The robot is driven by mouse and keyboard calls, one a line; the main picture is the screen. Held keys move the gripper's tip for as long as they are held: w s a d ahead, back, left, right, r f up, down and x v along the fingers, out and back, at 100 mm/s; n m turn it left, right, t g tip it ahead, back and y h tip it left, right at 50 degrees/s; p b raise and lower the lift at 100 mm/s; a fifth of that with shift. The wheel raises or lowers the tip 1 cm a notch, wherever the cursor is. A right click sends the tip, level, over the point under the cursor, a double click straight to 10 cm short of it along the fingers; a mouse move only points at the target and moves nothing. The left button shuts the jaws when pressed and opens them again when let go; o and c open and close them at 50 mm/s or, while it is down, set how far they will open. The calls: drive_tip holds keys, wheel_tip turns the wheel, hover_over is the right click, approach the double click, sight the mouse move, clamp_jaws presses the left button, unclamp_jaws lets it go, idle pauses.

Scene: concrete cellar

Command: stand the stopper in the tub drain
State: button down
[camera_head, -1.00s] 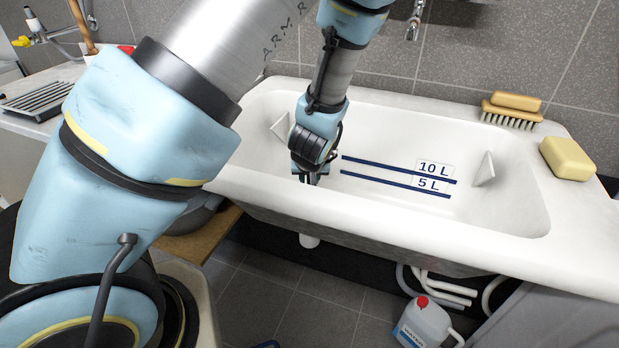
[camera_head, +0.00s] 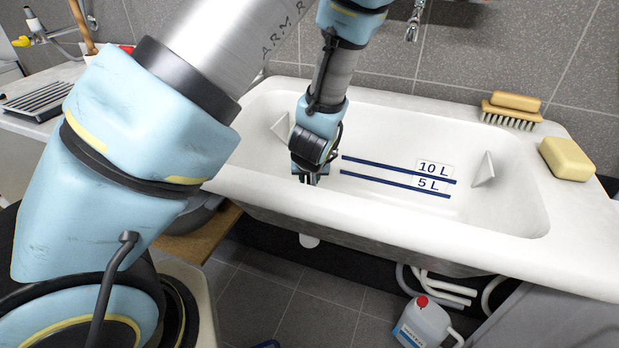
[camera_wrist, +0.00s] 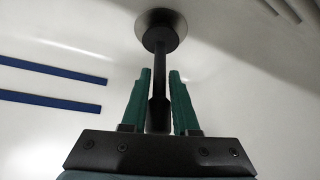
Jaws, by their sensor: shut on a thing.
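My gripper (camera_wrist: 160,74) has green fingers on either side of the dark stem of the stopper (camera_wrist: 158,92) and is shut on it. The stem runs away from the fingers, and its far end overlaps the round metal drain (camera_wrist: 168,20) in the tub floor. Whether that end is seated in the drain or just above it, I cannot tell. In the head view my gripper (camera_head: 310,178) points down inside the white tub (camera_head: 400,228), behind the near rim. The stopper and drain are hidden there.
Blue 10 L and 5 L lines (camera_head: 400,176) mark the far wall. A small white fin (camera_head: 484,170) juts out at the right. A brush (camera_head: 512,112) and a yellow sponge (camera_head: 567,158) lie on the rim. A white jug (camera_head: 423,325) stands below.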

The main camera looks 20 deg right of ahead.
drive_tip(key=shift+f, duration=0.35)
idle(0.5)
drive_tip(key=shift+r, duration=0.3)
idle(1.4)
drive_tip(key=shift+f, duration=0.15)
idle(0.3)
drive_tip(key=shift+s+a, duration=0.1)
idle(0.3)
drive_tip(key=c, duration=0.6)
unclamp_jaws()
drive_tip(key=p+v, duration=0.1)
drive_tip(key=v, duration=0.9)
drive_tip(key=shift+s+r, duration=0.25)
drive_tip(key=shift+r, duration=0.05)
drive_tip(key=shift+r, duration=0.1)
